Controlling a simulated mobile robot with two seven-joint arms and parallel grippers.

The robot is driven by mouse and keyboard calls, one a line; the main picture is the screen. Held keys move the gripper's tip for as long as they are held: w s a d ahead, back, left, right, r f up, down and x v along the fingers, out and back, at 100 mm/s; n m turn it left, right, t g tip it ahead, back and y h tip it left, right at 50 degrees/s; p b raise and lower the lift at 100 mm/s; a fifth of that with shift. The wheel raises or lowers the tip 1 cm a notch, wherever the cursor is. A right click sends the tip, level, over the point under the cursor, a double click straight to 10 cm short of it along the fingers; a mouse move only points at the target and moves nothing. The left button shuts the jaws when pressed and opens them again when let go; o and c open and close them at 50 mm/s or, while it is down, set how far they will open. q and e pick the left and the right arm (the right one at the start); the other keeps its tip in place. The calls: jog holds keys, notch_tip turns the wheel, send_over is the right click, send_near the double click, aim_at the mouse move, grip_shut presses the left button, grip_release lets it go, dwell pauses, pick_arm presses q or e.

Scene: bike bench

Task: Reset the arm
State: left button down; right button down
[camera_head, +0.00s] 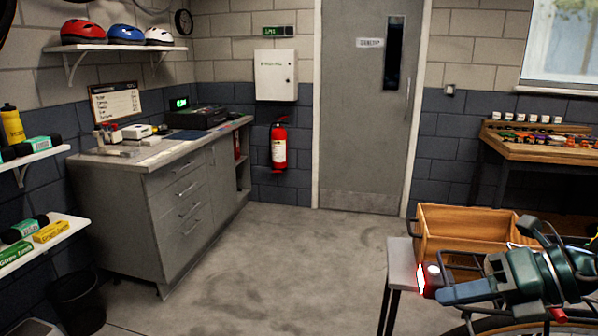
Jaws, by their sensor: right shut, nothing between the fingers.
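My right gripper (462,293) is in the lower right of the head view, with its blue-grey fingers pointing left. It is shut and empty. It is in front of the wooden crate (470,222) and near the corner of a grey-topped stand (401,262). A small red and white glowing light (431,277) appears just above and left of the fingertips; I cannot tell whether they touch. My left gripper is not in view.
A wheel edge (480,323) shows below my right arm. A grey drawer cabinet (165,215) stands left, with a black bin (77,303) near it. A wooden workbench (525,150) stands at back right. The middle floor (290,265) is clear.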

jog(key=s+a+f+m+t+y, duration=0.1)
jog(key=s+a+f+m+y, duration=0.15)
jog(key=a+m+y, duration=0.2)
jog(key=s+d+f+m+t+h, duration=0.1)
jog(key=d+f+m+t+h, duration=0.25)
jog(key=f+m, duration=0.65)
jog(key=s+d+f+m+t+h, duration=0.1)
jog(key=d+f+m+t+h, duration=0.3)
jog(key=f+m, duration=0.55)
jog(key=s+d+f+m+g+h, duration=0.25)
jog(key=s+f+g+h, duration=0.2)
jog(key=s+f, duration=0.55)
pick_arm(q)
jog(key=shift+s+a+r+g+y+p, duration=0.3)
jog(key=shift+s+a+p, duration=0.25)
jog(key=shift+p, duration=1.1)
pick_arm(e)
jog(key=w+a+r+m+t, duration=0.1)
jog(key=w+a+m, duration=0.1)
jog(key=a+m, duration=0.6)
jog(key=shift+w+a+r+t, duration=0.2)
jog(key=shift+a+r+t, duration=0.1)
jog(key=shift+a, duration=2.25)
